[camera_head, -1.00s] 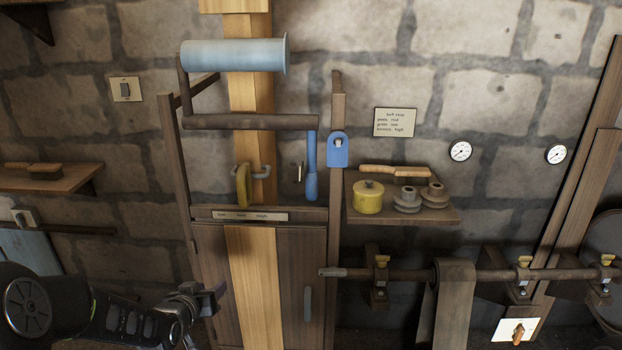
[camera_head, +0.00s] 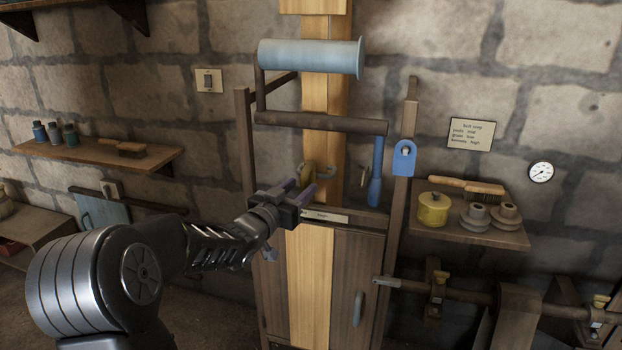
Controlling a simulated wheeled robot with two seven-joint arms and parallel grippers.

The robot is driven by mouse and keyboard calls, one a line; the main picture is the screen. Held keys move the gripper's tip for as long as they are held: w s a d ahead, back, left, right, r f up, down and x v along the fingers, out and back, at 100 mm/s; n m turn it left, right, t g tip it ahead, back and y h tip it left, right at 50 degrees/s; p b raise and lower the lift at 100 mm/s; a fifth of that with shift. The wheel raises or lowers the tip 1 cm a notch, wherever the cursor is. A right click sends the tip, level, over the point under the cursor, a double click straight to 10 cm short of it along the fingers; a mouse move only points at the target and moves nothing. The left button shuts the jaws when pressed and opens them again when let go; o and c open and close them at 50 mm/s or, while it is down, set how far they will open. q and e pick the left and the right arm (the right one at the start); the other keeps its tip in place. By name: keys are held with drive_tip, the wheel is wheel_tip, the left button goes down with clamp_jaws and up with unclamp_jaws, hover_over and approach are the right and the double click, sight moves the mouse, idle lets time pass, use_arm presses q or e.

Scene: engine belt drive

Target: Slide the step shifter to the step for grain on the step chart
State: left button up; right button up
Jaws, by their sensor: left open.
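The step chart (camera_head: 471,133) is a small card on the stone wall. It appears to read peels mid, grain low, kernels high. A label strip (camera_head: 330,217) runs along the top of the wooden cabinet; my left gripper hides its left part. A yellow hook-like piece (camera_head: 308,172) with a grey bracket sits by the vertical wooden belt, just above the strip. A blue handle (camera_head: 375,185) hangs from the dark rod to its right. I cannot tell for sure which piece is the shifter. My left gripper (camera_head: 302,189) is open in front of the yellow piece; contact is unclear.
A light-blue drum (camera_head: 310,57) is above the rod. The right shelf (camera_head: 470,232) holds a yellow pot (camera_head: 433,209), stepped pulleys and a brush. A blue tag (camera_head: 404,158) hangs on the right post. The left shelf (camera_head: 85,151) holds small bottles.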

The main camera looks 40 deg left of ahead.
use_arm(q)
drive_tip(key=w, duration=0.4)
drive_tip(key=w+p, duration=0.1)
drive_tip(key=shift+w+a, duration=0.35)
drive_tip(key=shift+w, duration=0.05)
drive_tip(key=shift+c, duration=0.4)
clamp_jaws()
idle(0.6)
